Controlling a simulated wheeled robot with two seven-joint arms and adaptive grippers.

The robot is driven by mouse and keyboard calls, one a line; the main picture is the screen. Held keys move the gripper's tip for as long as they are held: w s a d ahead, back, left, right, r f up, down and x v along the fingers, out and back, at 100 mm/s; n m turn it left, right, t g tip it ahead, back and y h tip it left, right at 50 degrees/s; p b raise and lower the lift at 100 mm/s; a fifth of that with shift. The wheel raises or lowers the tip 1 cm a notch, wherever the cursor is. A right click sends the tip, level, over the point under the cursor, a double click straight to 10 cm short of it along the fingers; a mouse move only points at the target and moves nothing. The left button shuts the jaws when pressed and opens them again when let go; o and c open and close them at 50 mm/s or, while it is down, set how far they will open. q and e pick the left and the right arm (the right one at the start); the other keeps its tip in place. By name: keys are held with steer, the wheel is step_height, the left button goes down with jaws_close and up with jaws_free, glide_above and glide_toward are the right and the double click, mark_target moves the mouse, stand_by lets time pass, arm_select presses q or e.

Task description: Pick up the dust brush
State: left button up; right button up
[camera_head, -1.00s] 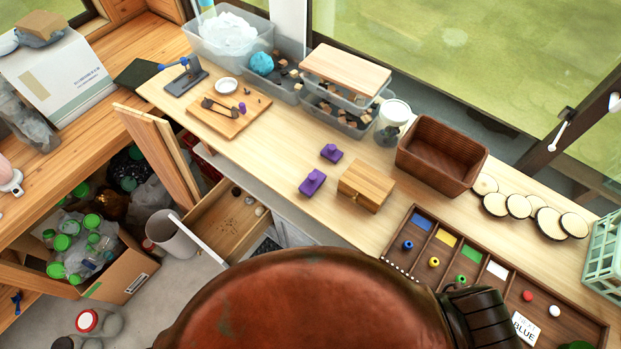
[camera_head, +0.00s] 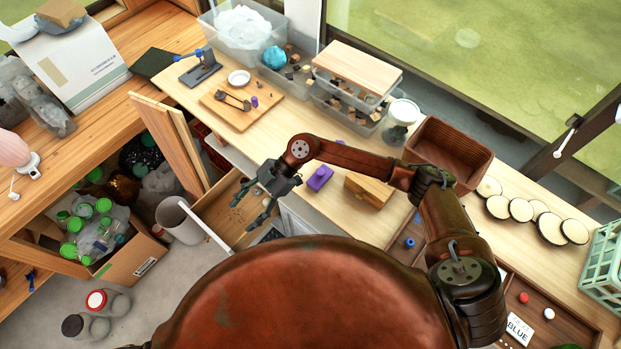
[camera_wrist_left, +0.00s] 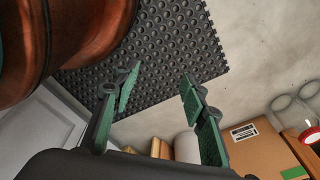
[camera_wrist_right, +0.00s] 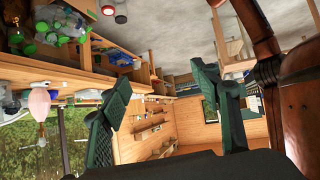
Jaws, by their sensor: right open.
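I cannot clearly make out a dust brush in any view. A dark, long tool (camera_head: 233,101), too small to identify, lies on the cutting board (camera_head: 213,106) at the back left of the workbench. My right gripper (camera_head: 244,214) is open and empty, above the open drawer (camera_head: 222,200) at the bench's left end. Its spread fingers also show in the right wrist view (camera_wrist_right: 160,78), with nothing between them. My left gripper (camera_wrist_left: 158,78) is open and empty in the left wrist view, over the floor and a black rubber mat (camera_wrist_left: 150,40).
A purple block (camera_head: 319,178) and a wooden box (camera_head: 368,190) lie close to my right forearm. A brown bin (camera_head: 447,150) stands behind its elbow. Clear tubs (camera_head: 345,105) line the back. An open cabinet door (camera_head: 170,140) and a white bin (camera_head: 178,220) are left of the drawer.

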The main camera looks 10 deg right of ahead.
steer(key=w+d+f+n+t+h+b, duration=0.1)
steer(key=w+d+h, duration=0.2)
steer(key=d, duration=0.3)
steer(key=w+d+f+n+t+h+b, duration=0.1)
steer(key=w+d+h, duration=0.2)
steer(key=d, duration=0.4)
step_height(320, 180, up, 4)
steer(key=t+h, duration=0.2)
steer(key=h, duration=0.2)
glide_above(321, 172)
steer(key=shift+w+a+f+b, duration=0.2)
steer(key=shift+w+a+b, duration=0.05)
steer(key=shift+a+b, duration=0.2)
steer(key=shift+d+f, duration=0.15)
steer(key=shift+f, duration=0.15)
steer(key=f+p, duration=0.1)
steer(key=f, duration=0.1)
steer(key=f+p, duration=0.1)
steer(key=f, duration=0.3)
steer(key=shift+s+d+p, duration=0.15)
steer(key=shift+d+p, duration=0.1)
steer(key=shift+p, duration=0.15)
steer(key=shift+f, duration=0.4)
arm_select(q)
steer(key=shift+s+a+f, duration=0.1)
steer(key=shift+s+f, duration=0.35)
steer(key=shift+s, duration=0.1)
arm_select(e)
steer(key=c, duration=1.3)
